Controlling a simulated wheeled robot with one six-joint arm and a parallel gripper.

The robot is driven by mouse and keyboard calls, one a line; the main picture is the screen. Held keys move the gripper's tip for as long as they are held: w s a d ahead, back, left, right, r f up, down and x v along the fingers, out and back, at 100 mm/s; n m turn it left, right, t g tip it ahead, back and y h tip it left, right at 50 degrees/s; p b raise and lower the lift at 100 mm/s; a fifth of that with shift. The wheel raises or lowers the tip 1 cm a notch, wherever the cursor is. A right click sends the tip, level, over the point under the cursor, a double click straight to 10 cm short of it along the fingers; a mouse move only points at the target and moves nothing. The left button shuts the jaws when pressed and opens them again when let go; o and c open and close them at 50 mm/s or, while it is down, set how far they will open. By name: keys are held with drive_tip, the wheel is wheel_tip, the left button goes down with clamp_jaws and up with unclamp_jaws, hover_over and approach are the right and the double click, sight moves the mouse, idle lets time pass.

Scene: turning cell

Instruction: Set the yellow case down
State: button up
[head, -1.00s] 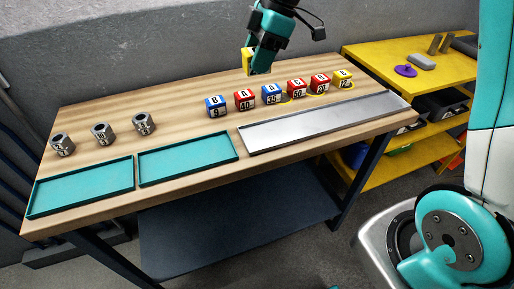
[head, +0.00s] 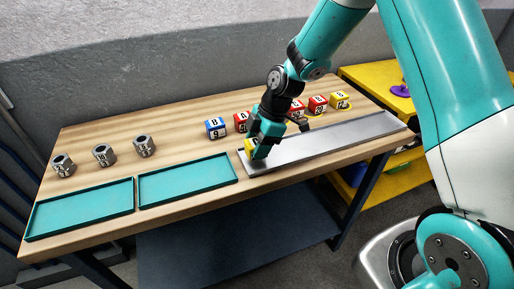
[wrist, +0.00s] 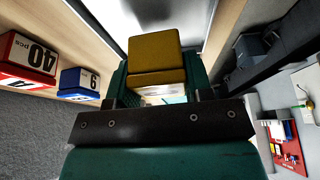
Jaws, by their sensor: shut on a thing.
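The yellow case (wrist: 152,60) is between the fingers of my gripper in the wrist view. In the head view a part of the yellow case (head: 250,147) shows at the left of my gripper (head: 259,151). My gripper is shut on it, over the left end of the silver tray (head: 320,143). I cannot tell whether the case touches the tray.
A blue case (head: 215,128), a red case (head: 241,122) and more cases stand behind the tray, partly hidden by my arm. Two teal trays (head: 80,208) (head: 188,178) are empty at the front left. Several metal nuts (head: 104,155) stand behind them.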

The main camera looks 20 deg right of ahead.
drive_tip(key=shift+f, duration=0.9)
drive_tip(key=o, duration=1)
drive_tip(key=b+v, duration=0.2)
drive_tip(key=v, duration=0.9)
drive_tip(key=s+a+r+m, duration=0.3)
drive_tip(key=s, duration=0.5)
drive_tip(key=s+a+r+m, duration=0.2)
drive_tip(key=s+r+m, duration=0.1)
drive_tip(key=s, duration=0.5)
drive_tip(key=s+a+r+m, duration=0.3)
drive_tip(key=s+m, duration=0.2)
drive_tip(key=s, duration=0.3)
drive_tip(key=shift+s+a+r, duration=0.2)
drive_tip(key=shift+s+a, duration=0.15)
drive_tip(key=shift+s, duration=0.05)
